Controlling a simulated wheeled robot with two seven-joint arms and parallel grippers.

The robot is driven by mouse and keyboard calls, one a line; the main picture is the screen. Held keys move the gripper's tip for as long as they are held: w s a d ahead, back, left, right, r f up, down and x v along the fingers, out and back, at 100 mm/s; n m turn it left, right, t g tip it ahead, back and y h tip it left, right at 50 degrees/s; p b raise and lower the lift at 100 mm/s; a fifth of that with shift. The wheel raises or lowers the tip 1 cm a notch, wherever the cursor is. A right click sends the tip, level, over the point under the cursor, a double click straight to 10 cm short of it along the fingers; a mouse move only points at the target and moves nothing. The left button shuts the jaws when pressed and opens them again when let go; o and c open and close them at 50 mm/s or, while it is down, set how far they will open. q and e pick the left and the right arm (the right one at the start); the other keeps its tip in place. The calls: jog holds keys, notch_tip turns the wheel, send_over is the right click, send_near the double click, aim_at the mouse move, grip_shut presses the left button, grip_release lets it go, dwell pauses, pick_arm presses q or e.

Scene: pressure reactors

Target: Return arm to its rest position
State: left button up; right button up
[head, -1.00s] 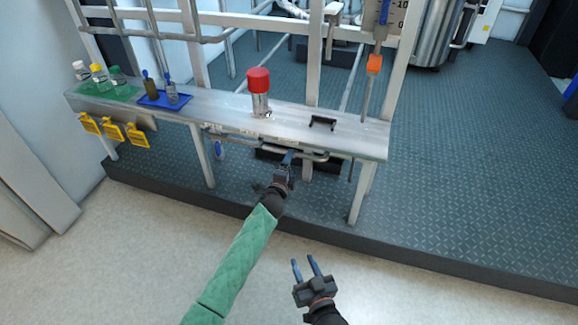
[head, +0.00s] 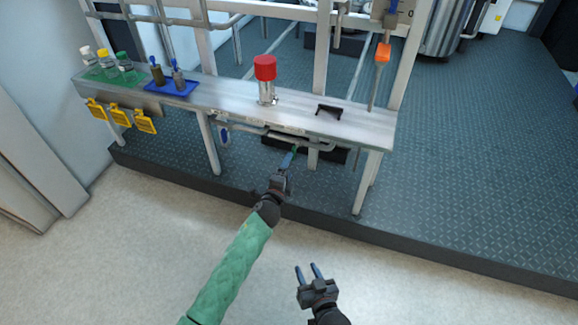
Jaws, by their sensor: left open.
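My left gripper (head: 290,157) is on the green-sleeved arm that reaches up the middle of the head view. It is open, with its blue fingers just below the pipes under the front edge of the metal bench (head: 226,98). I see nothing held in it, though its fingers overlap in this view. My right gripper (head: 308,272) is at the lower middle, over the pale floor. Its two blue fingers are apart and empty.
A red-capped metal fitting (head: 266,80) and a black bracket (head: 328,111) are on the bench. Bottles (head: 108,66), a blue tray (head: 172,89) and yellow tags (head: 119,116) are at the left. Pale floor (head: 130,235) is clear below the dark platform edge (head: 450,252).

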jog(key=shift+w+r, duration=0.1)
